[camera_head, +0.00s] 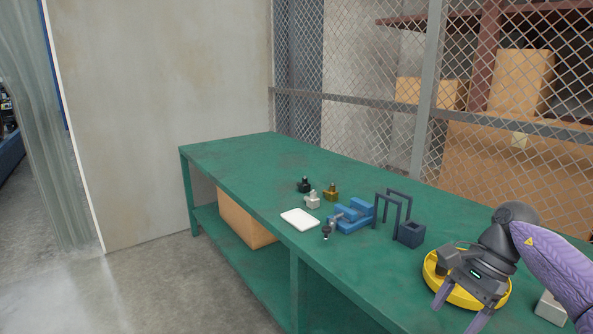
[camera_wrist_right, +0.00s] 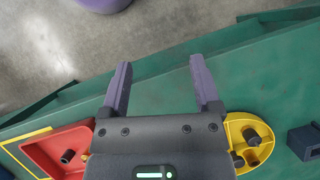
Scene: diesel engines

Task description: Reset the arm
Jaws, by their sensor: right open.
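My right arm enters the head view from the right. Its gripper (camera_head: 459,312) is open with nothing between the fingers, above the front part of the green table (camera_head: 232,160), by a yellow round tray (camera_head: 431,268) that it partly covers. In the right wrist view the two purple fingers (camera_wrist_right: 160,80) stand wide apart over the table edge and floor. The yellow tray (camera_wrist_right: 265,131) there holds dark cylindrical parts. My left gripper is in neither view.
A blue vise-like fixture (camera_head: 352,217), dark frame (camera_head: 392,195), dark box (camera_head: 411,235), white plate (camera_head: 300,220) and several small fittings stand mid-table. A red bin (camera_wrist_right: 48,149) shows at the lower left of the wrist view. The table's far left end is clear.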

